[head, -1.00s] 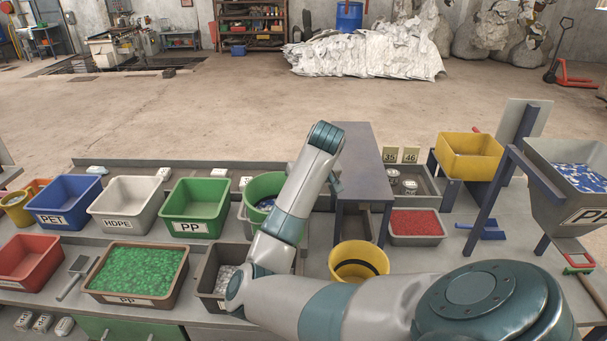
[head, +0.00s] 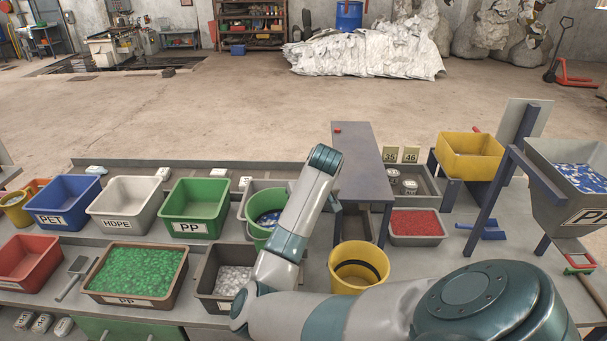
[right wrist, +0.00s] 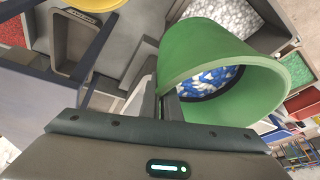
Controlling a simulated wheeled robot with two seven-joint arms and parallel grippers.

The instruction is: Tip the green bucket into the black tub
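The green bucket (head: 258,237) is held up behind my right forearm in the head view, tilted, with blue and white flakes inside. In the right wrist view the bucket (right wrist: 195,45) fills the middle right, its mouth facing right and its flakes (right wrist: 212,80) still inside. My right gripper (right wrist: 165,98) is closed on the bucket's wall; in the head view it is hidden by my arm. The black tub (head: 207,266) stands just in front and left of the bucket, holding white pellets; its pellets also show in the right wrist view (right wrist: 222,14). My left gripper is not in view.
A yellow bucket (head: 357,280) stands right of my forearm, beside the grey raised table (head: 361,165). A green PP bin (head: 190,226) and a brown-rimmed tray of green flakes (head: 98,293) stand left of the black tub. A red-flake tray (head: 418,239) is further right.

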